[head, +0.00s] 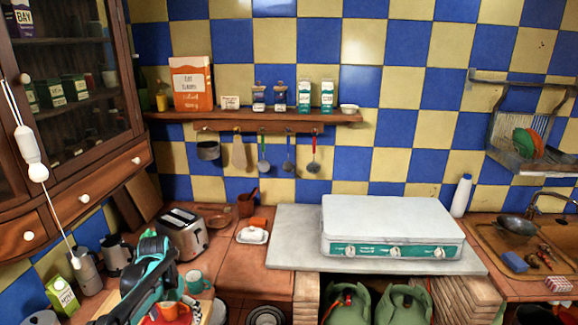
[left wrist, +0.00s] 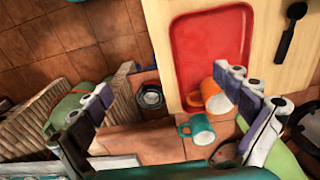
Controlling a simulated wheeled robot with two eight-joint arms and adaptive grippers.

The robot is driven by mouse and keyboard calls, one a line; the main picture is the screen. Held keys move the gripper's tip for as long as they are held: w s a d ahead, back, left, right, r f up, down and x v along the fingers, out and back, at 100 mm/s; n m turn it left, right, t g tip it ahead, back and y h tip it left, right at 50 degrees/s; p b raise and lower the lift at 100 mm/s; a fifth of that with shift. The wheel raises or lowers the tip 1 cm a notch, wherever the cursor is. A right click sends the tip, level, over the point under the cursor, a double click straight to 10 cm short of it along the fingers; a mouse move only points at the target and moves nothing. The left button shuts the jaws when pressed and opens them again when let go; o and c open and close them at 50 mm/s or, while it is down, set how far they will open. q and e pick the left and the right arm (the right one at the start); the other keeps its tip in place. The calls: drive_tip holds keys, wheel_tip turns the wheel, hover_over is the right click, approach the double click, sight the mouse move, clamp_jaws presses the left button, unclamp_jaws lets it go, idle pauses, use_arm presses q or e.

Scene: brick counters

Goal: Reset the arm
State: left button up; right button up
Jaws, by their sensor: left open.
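My left arm, black and teal, shows in the lower left of the head view, with its left gripper (head: 150,262) in front of the toaster. In the left wrist view the gripper (left wrist: 168,88) is open, its two fingers wide apart with nothing between them in their grip. My right gripper is not in view.
A toaster (head: 184,235), a butter dish (head: 253,233) and a white stove (head: 390,224) stand on the counter. A wooden cabinet (head: 90,195) overhangs the left side. A green carton (head: 62,296) is at lower left. A sink (head: 515,250) is at right.

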use_arm(q)
drive_tip(key=s+d+r+t+b, duration=0.3)
drive_tip(key=s+d+r+t, duration=0.15)
drive_tip(key=s+d, duration=0.55)
drive_tip(key=s+d+f+n+t+b, duration=0.1)
drive_tip(key=s+d+f+t+b, duration=0.1)
drive_tip(key=s, duration=0.7)
drive_tip(key=shift+d+f+t, duration=0.35)
drive_tip(key=shift+d+f, duration=0.4)
drive_tip(key=shift+f, duration=0.05)
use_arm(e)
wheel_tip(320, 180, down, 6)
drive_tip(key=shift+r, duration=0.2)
